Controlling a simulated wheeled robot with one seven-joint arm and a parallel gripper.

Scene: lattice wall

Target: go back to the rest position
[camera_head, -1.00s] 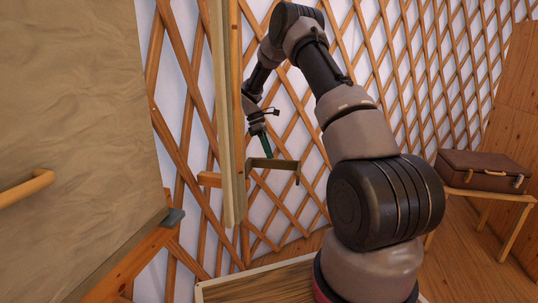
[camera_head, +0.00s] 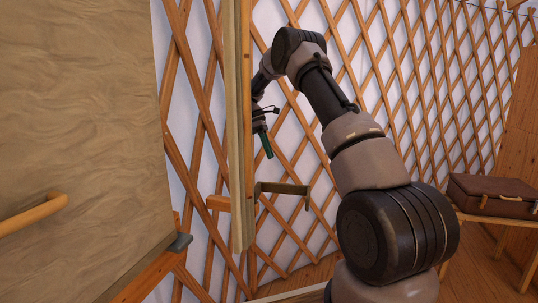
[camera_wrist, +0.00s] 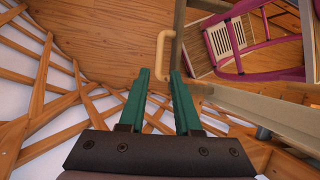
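My gripper (camera_wrist: 160,74) shows its two green fingers in the wrist view, with a clear gap between the tips and nothing held. In the head view a green finger (camera_head: 266,146) points down, just right of an upright wooden post. It is above a metal bracket (camera_head: 285,188) and apart from it. Most of the gripper's body is hidden behind the post in that view. My arm arches up and over from the lower right.
A wooden door or panel with a rounded handle (camera_head: 35,214) fills the left. The post (camera_head: 242,120) stands close beside my gripper. A lattice wall (camera_head: 420,80) runs behind. A brown suitcase (camera_head: 495,196) lies on a bench at right. A pink-framed object (camera_wrist: 265,45) shows in the wrist view.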

